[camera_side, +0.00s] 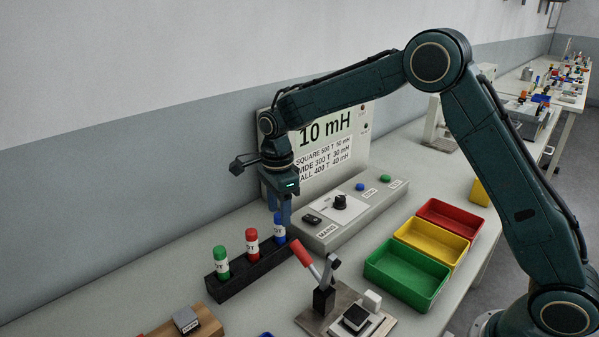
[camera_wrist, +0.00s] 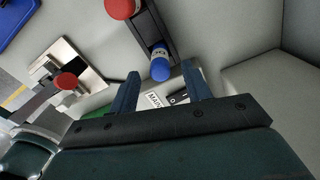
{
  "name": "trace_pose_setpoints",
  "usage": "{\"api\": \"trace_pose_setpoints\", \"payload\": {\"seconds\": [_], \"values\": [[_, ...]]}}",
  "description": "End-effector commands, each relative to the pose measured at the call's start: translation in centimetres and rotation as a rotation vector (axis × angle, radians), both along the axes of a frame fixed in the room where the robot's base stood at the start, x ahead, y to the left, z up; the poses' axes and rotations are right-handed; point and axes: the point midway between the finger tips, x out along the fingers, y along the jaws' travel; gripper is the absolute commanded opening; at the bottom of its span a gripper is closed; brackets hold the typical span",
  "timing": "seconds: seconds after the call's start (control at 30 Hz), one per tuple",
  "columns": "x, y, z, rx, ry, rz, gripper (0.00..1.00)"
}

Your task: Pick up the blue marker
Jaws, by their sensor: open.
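The blue marker (camera_side: 279,228) stands upright in the black holder (camera_side: 240,277), at its right end in the side view. A red marker (camera_side: 252,243) and a green marker (camera_side: 221,262) stand beside it in the same holder. My gripper (camera_side: 279,213) is at the blue marker's top in the side view, its fingers pointing down. In the wrist view the blue marker (camera_wrist: 160,66) shows just beyond my open fingers (camera_wrist: 160,80), roughly between them across the picture. The fingers hold nothing. I cannot tell whether a finger touches the marker.
A control box (camera_side: 345,212) with a knob stands right behind the holder. A fixture with a red lever (camera_side: 303,252) stands in front. Green (camera_side: 405,277), yellow (camera_side: 432,243) and red (camera_side: 450,218) trays lie to the right. A display panel (camera_side: 330,145) stands behind my gripper.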

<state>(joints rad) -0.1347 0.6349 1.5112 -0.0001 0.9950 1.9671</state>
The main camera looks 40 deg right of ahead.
Motion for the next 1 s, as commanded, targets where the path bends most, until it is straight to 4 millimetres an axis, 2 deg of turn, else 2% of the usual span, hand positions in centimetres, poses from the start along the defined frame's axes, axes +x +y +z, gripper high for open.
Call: {"api": "trace_pose_setpoints", "payload": {"seconds": [0.27,0.63,1.0], "values": [[0.0,0.0,-0.9,0.000,0.002,0.000,0.48],[0.0,0.1,-4.7,0.000,0.003,0.000,0.48],[0.0,0.1,-5.2,0.000,0.001,0.000,0.48]]}}
